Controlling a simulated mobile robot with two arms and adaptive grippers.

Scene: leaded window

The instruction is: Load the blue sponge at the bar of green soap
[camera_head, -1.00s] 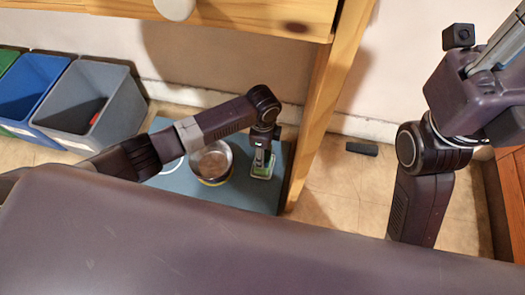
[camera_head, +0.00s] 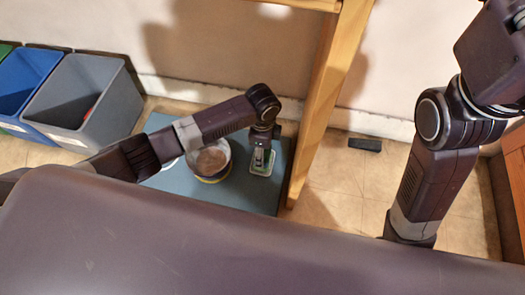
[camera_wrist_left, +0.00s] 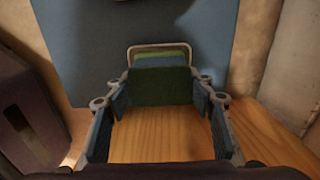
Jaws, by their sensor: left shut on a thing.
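My left gripper (camera_wrist_left: 160,95) is shut on the blue sponge, pointing down at a white-rimmed dish. In the left wrist view the sponge (camera_wrist_left: 161,85) shows a dark green face between the fingers and what looks like a blue strip along its far edge. A lighter green strip, likely the green soap (camera_wrist_left: 160,53), lies just beyond it inside the dish rim (camera_wrist_left: 158,46). In the head view the left gripper (camera_head: 260,152) is over the dish (camera_head: 261,173). I cannot tell whether sponge and soap touch. My right gripper is out of view.
The dish stands on a blue-grey surface (camera_head: 235,198), beside a metal bowl (camera_head: 211,160). A wooden post (camera_head: 315,115) rises close on the right. Blue (camera_head: 22,85) and grey (camera_head: 82,105) bins stand left. A dark block (camera_head: 365,144) lies on the floor beyond the post.

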